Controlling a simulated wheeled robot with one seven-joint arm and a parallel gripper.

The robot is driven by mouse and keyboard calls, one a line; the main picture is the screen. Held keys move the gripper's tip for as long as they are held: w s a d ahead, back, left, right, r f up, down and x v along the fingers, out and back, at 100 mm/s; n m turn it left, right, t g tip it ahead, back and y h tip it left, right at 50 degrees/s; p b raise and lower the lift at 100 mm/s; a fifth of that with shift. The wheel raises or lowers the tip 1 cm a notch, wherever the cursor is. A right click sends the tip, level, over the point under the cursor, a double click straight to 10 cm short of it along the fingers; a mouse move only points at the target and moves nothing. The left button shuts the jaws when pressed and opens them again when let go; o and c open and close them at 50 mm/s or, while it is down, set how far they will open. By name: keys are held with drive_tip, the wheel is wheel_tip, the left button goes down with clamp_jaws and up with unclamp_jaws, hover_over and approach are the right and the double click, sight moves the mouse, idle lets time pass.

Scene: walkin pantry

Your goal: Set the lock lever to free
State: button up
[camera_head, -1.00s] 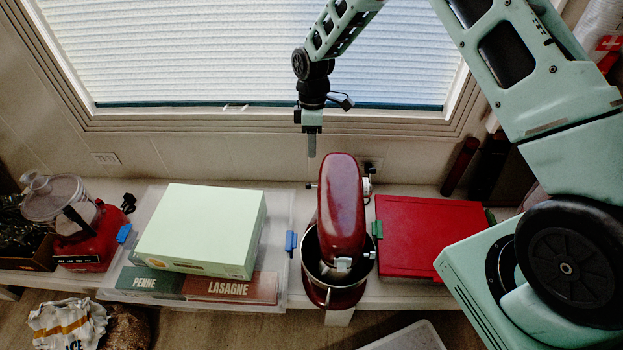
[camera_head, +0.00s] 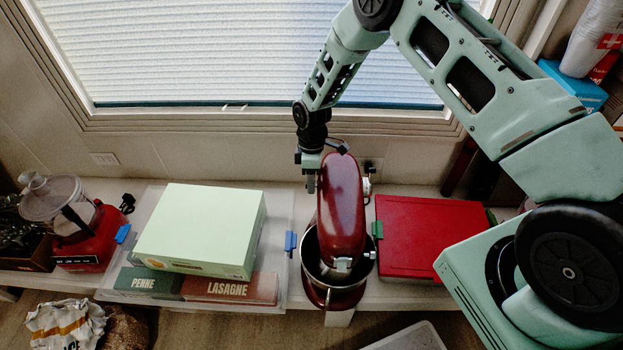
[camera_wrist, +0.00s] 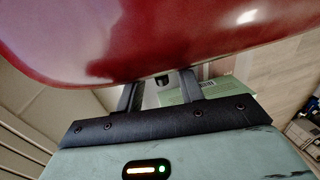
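The stand mixer (camera_head: 341,215) is dark red, with its head down over a steel bowl (camera_head: 312,262). In the head view my gripper (camera_head: 311,184) points down close to the left side of the mixer head. In the wrist view the red head fills the top, and my gripper (camera_wrist: 157,88) has its two fingers apart below it. A small dark knob, seemingly the lock lever (camera_wrist: 163,80), shows between the fingers at the head's lower edge. I cannot tell whether a finger touches it. In the head view my gripper hides the lever. A silver knob (camera_head: 367,187) sits on the right side.
Left of the mixer are a pale green box (camera_head: 203,230) and pasta boxes (camera_head: 232,287) on a clear tray. A red box (camera_head: 425,235) lies to the right. A blue clip (camera_head: 291,243) stands close to the bowl. The window wall is behind.

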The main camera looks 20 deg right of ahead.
clamp_jaws()
drive_tip(key=shift+s+a+p, duration=0.25)
drive_tip(key=shift+s, duration=0.4)
drive_tip(key=shift+s+a+p, duration=0.2)
drive_tip(key=shift+s+a, duration=0.05)
drive_tip(key=shift+s, duration=0.35)
unclamp_jaws()
drive_tip(key=w+d+r, duration=0.1)
drive_tip(key=w+r, duration=0.2)
drive_tip(key=r, duration=1.4)
drive_tip(key=shift+d+p, duration=0.15)
drive_tip(key=shift+p, duration=0.3)
drive_tip(key=shift+w+r, duration=0.1)
